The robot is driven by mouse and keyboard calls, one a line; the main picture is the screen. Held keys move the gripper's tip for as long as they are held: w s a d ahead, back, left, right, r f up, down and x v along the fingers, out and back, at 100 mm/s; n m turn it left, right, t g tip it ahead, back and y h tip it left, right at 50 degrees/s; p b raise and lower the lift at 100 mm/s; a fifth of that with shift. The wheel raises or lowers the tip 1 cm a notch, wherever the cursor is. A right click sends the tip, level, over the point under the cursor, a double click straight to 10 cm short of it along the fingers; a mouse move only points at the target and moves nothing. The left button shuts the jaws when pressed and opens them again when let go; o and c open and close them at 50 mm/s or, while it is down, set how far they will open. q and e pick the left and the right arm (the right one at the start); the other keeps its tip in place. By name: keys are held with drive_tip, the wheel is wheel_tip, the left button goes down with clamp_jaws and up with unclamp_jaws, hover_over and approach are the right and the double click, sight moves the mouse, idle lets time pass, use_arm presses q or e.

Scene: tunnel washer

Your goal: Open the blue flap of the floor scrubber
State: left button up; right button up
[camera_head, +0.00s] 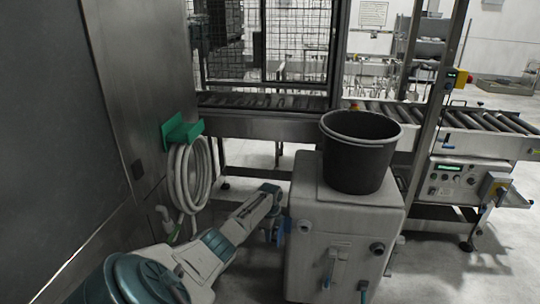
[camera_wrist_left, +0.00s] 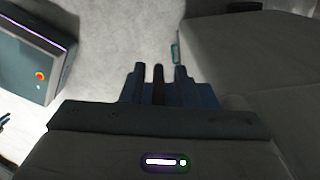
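A pale grey boxy machine (camera_head: 334,232), which may be the floor scrubber, stands on the floor right of centre in the head view. Blue handle-like parts (camera_head: 328,271) show low on its front. Its side also shows at the right of the left wrist view (camera_wrist_left: 250,62), with a small teal strip (camera_wrist_left: 175,53) at its edge. I cannot tell which blue part is the flap. My left gripper (camera_head: 277,229) is beside the machine's left side. In the wrist view its fingers (camera_wrist_left: 159,72) are apart, with a dark bar between them. My right gripper is out of view.
A black bucket (camera_head: 359,154) stands on top of the machine. A coiled white hose (camera_head: 188,178) hangs from a green holder (camera_head: 182,131) on the steel wall at left. A roller conveyor (camera_head: 270,104) runs behind.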

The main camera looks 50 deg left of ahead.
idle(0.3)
use_arm(q)
drive_tip(key=shift+r, duration=0.35)
wheel_tip(320, 180, up, 10)
drive_tip(key=shift+r+b, duration=0.1)
drive_tip(key=shift+b, duration=0.7)
